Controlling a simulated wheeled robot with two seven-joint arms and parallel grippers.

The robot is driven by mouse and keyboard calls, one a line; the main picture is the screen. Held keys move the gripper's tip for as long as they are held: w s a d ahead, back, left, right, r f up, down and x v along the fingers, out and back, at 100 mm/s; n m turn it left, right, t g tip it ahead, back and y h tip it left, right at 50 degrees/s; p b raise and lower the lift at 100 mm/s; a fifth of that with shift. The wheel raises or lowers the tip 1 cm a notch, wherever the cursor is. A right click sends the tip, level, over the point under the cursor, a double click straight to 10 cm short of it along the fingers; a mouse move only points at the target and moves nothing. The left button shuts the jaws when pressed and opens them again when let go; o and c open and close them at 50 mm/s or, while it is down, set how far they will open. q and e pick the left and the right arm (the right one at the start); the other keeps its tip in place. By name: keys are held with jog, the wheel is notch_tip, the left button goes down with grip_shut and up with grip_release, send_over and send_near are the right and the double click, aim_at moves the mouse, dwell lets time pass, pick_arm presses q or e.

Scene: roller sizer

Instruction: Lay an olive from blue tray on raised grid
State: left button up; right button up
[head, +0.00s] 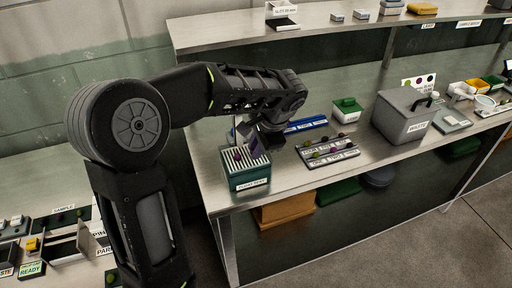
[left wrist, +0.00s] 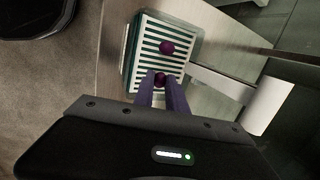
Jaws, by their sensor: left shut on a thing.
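The raised grid (head: 258,165) is a green box topped with white slats, near the left end of the bench. It also shows in the left wrist view (left wrist: 150,58). A dark purple olive (head: 237,156) lies on the slats; it also shows in the left wrist view (left wrist: 167,47). My left gripper (left wrist: 160,84) is shut on a second dark olive (left wrist: 160,78), over the near part of the grid. I cannot tell whether this olive touches the slats. The blue tray (head: 312,123) lies behind my left gripper, partly hidden by the arm. My right gripper is out of view.
A labelled rack (head: 330,158) with several olives lies right of the grid. A shelf (head: 340,24) runs above the bench's back.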

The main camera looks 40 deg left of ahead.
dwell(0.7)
pick_arm(q)
jog(key=o, duration=0.8)
jog(key=shift+o, duration=0.4)
jog(key=o, duration=0.3)
jog(key=shift+r+p, duration=2.6)
jog(key=shift+r, duration=0.95)
